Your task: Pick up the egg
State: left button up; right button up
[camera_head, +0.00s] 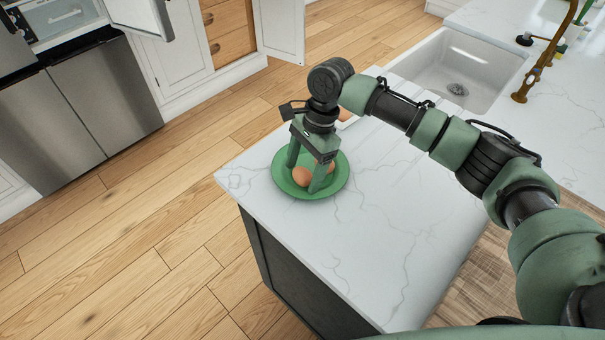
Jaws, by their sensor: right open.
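A brown egg (302,176) lies in a green plate (338,184) near the left corner of the white marble counter. Another egg shows partly beside it, behind a finger of my right gripper. My right gripper (306,178) points down over the plate with its fingers apart, one to each side of the front egg. I cannot tell whether the fingers touch it. A further small brown shape, perhaps an egg, shows partly behind my right wrist. My left gripper is not in view.
A white sink (455,65) is set into the counter, with a brass faucet (540,70) to its right. The marble counter (370,240) in front of the plate is clear. Open white cabinet doors (280,28) and steel appliances (110,90) stand across the wooden floor.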

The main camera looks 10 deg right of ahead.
jog(key=c, duration=0.8)
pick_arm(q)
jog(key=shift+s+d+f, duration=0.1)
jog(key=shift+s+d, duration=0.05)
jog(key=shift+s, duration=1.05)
pick_arm(e)
jog(key=shift+c, duration=0.2)
jog(key=shift+r, duration=0.1)
